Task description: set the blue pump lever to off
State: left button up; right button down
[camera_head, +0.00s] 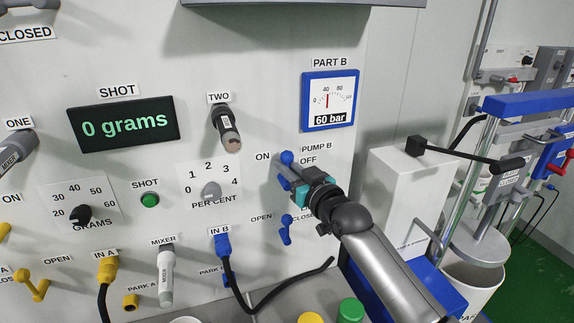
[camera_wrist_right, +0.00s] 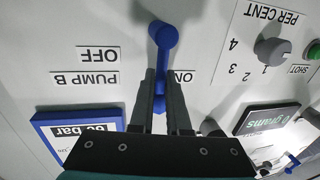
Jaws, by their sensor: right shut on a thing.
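The blue pump lever (camera_head: 287,158) is on the white panel, between the ON label (camera_head: 263,156) at its left and the OFF label (camera_head: 308,161) at its right. In the right wrist view, which is upside down, the lever (camera_wrist_right: 161,60) runs nearly straight along the picture, closer to ON than to OFF. My right gripper (camera_head: 292,182) is at the lever, coming from the lower right. Its two dark fingers (camera_wrist_right: 160,103) are shut around the lever's shaft, hiding part of it. My left gripper is in neither view.
Below is another blue lever (camera_head: 286,230) with OPEN and CLOSED labels. The PART B gauge (camera_head: 329,100) reads 60 bar, and the SHOT display (camera_head: 123,124) reads 0 grams. A blue plug (camera_head: 222,245) with a black hose is at lower left. A white box (camera_head: 405,190) stands at right.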

jog(key=shift+r, duration=0.65)
dwell(0.5)
jog(key=shift+w+d, duration=0.1)
jog(key=shift+d, duration=0.05)
jog(key=d+m+b, duration=0.1)
jog(key=m, duration=0.2)
jog(key=d+f+m+t+b, duration=0.1)
jog(key=m+b, duration=0.1)
jog(key=m, duration=0.2)
jog(key=w+d+f+m+t+b, duration=0.1)
jog(key=m+b, duration=0.1)
jog(key=m, duration=0.1)
jog(key=shift+d+f+m, duration=0.2)
jog(key=shift+d+m, duration=0.1)
jog(key=shift+d, duration=0.1)
jog(key=m, duration=0.2)
jog(key=d+f+m+t+h+b, duration=0.1)
jog(key=m, duration=0.1)
jog(key=shift+w+f, duration=0.2)
jog(key=shift+d+f+m+t+h+b, duration=0.1)
jog(key=shift+f+m+t+h+b, duration=0.3)
jog(key=shift+m, duration=1.05)
jog(key=shift+d+f+m+h+b, duration=0.15)
jog(key=shift+f+m+h, duration=0.45)
jog(key=shift+m, duration=0.85)
jog(key=shift+f, duration=0.2)
